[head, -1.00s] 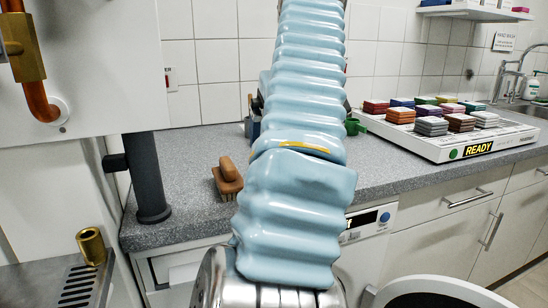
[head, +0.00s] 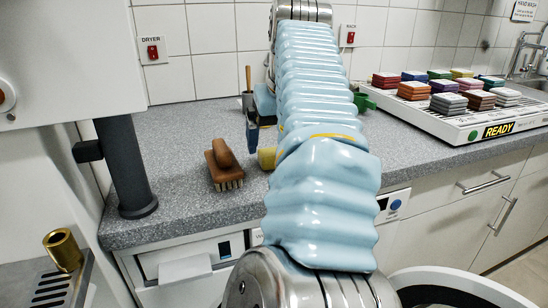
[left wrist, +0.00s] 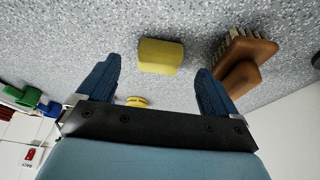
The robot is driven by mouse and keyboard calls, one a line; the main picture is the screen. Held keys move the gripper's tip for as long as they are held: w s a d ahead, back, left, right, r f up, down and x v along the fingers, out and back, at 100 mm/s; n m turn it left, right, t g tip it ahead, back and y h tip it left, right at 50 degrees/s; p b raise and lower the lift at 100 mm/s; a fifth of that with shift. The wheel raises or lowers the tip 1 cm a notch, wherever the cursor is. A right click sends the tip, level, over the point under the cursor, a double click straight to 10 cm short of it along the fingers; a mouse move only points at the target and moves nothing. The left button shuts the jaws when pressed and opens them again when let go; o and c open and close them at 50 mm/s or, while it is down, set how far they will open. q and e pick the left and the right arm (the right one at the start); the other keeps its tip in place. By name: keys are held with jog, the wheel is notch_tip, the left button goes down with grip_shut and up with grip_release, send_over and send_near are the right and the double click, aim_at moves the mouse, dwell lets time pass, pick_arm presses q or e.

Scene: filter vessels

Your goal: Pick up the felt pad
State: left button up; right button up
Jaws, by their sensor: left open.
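A yellow block (head: 267,158), which looks like the felt pad, lies on the grey speckled counter, partly hidden behind my left arm in the head view. In the left wrist view the yellow block (left wrist: 161,56) shows whole, lying between and a little beyond the fingertips. My left gripper (left wrist: 159,66) is open, with blue fingers spread and nothing between them. In the head view one blue finger of the left gripper (head: 252,135) shows beside my sleeved arm; the other is hidden. My right gripper is not in view.
A brown brush (head: 223,165) stands left of the block, close to one finger in the wrist view. A green object (head: 363,102) is behind my arm. A white tray (head: 440,123) with several coloured stacks stands at right. A dark post (head: 127,165) rises at left.

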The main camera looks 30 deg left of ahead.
pick_arm(q)
jog(key=x, duration=0.4)
jog(key=shift+w+a+f, duration=0.15)
jog(key=shift+w+a, duration=0.2)
jog(key=shift+c, duration=0.4)
jog(key=c, duration=1)
